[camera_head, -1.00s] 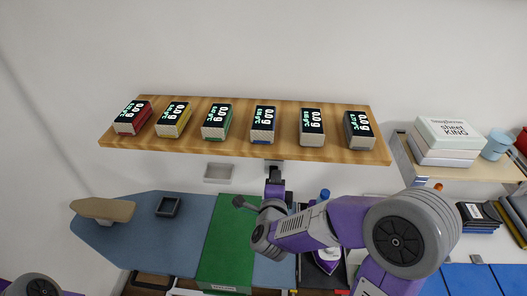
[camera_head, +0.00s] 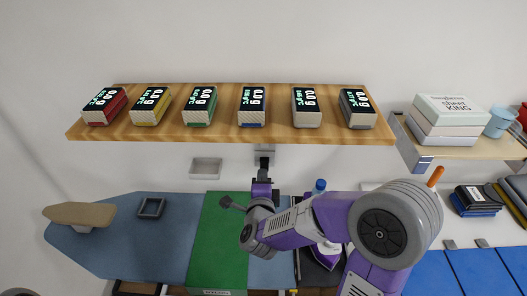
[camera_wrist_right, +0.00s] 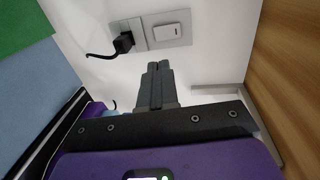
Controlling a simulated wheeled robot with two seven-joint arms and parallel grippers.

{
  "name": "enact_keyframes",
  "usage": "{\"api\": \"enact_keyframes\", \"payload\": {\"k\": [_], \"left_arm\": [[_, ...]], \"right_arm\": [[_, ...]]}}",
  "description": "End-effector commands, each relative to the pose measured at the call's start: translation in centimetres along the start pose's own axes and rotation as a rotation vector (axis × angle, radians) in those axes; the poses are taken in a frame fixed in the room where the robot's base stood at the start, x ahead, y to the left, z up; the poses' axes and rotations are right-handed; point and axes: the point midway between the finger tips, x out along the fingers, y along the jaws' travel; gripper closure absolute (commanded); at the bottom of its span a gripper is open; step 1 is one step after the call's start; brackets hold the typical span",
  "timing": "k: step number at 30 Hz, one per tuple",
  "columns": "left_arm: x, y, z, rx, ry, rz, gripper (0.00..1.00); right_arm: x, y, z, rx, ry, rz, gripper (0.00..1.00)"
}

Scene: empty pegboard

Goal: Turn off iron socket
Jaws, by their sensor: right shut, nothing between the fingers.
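The wall socket (camera_wrist_right: 165,31) shows in the right wrist view as a grey plate with a white rocker switch (camera_wrist_right: 168,31) on its right side. A black plug (camera_wrist_right: 123,42) with a black cord sits in its left side. In the head view the socket (camera_head: 264,149) is on the wall just below the wooden shelf, partly hidden by my gripper. My right gripper (camera_head: 264,162) is shut and empty, pointing at the wall. Its closed fingers (camera_wrist_right: 155,75) appear just below the switch in the wrist view; I cannot tell whether they touch. The purple and white iron (camera_head: 327,251) is partly behind my right arm.
The wooden shelf (camera_head: 225,133) with several coloured boxes juts out above the socket. A grey wall frame (camera_head: 206,168) is to its left. A blue ironing board (camera_head: 130,250) with a green cloth (camera_head: 220,240) lies below. Boxes stand on a right-hand shelf (camera_head: 470,151).

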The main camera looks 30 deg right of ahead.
Motion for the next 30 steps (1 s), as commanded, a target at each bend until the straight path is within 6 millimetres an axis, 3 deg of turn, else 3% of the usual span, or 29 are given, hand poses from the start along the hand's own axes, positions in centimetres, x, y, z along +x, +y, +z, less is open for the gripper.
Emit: {"api": "enact_keyframes", "payload": {"k": [5,18,24,30], "left_arm": [[-0.1,0.0,0.0,0.000,0.000,0.000,0.57],[-0.5,0.2,0.0,0.000,0.000,0.000,0.57],[-0.7,0.2,0.0,0.000,0.000,0.000,0.57],[-0.7,0.2,0.0,0.000,0.000,0.000,0.57]], "right_arm": [[2.2,0.1,-0.1,-0.001,0.004,0.001,1.00],[11.2,0.1,-0.1,-0.002,0.003,0.001,1.00],[13.3,0.0,-0.1,0.000,0.002,0.000,1.00],[13.8,0.0,0.0,0.000,0.000,0.001,1.00]]}}
